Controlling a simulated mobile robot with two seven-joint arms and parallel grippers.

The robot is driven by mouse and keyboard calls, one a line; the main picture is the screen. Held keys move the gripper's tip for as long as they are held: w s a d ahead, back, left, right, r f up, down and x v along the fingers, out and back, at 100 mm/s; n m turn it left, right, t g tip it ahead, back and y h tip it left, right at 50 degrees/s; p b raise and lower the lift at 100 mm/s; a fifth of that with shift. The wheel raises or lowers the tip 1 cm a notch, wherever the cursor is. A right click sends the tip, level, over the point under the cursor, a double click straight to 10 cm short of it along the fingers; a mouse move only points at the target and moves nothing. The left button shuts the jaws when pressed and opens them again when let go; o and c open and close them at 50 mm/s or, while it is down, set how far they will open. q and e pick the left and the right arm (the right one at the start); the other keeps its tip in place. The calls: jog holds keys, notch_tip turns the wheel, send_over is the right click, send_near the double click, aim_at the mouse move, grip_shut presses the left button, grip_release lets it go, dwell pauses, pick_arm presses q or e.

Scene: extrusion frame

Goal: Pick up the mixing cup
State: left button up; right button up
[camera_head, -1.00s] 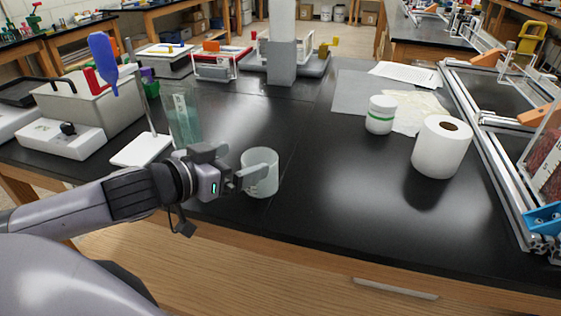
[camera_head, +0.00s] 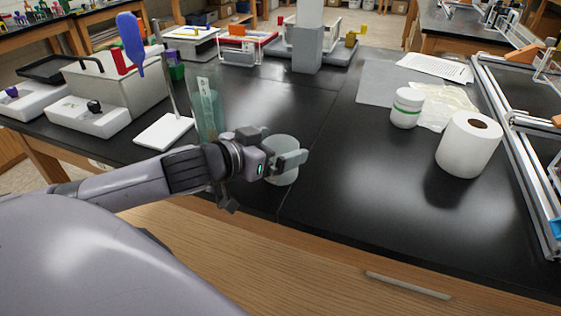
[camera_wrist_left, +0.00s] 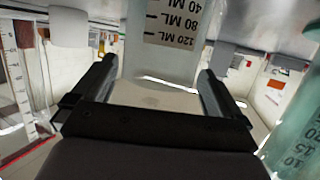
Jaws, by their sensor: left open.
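The mixing cup (camera_head: 286,178) is a pale, translucent cup standing upright on the black bench. In the left wrist view the cup (camera_wrist_left: 176,45) shows dark ML scale marks. My left gripper (camera_head: 286,143) reaches in from the left with its jaws apart. One finger crosses in front of the cup, and the other shows at its far left side. In the left wrist view the cup stands in the space between the fingertips (camera_wrist_left: 158,68). Whether the fingers touch it cannot be told. The near finger hides part of the cup. My right gripper is not in view.
A clear upright vessel (camera_head: 207,108) and a white stand base (camera_head: 163,132) are close behind the left wrist. A white jar (camera_head: 406,108) and a paper roll (camera_head: 468,147) stand to the right. The bench between the cup and the roll is clear.

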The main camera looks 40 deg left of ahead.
aim_at(291, 143)
pick_arm(q)
jog(key=shift+w+d+f, duration=0.2)
jog(key=shift+w+f, duration=0.05)
jog(key=shift+w, duration=0.2)
jog(key=shift+x, duration=1)
jog(key=c, duration=1)
jog(key=shift+r, duration=0.15)
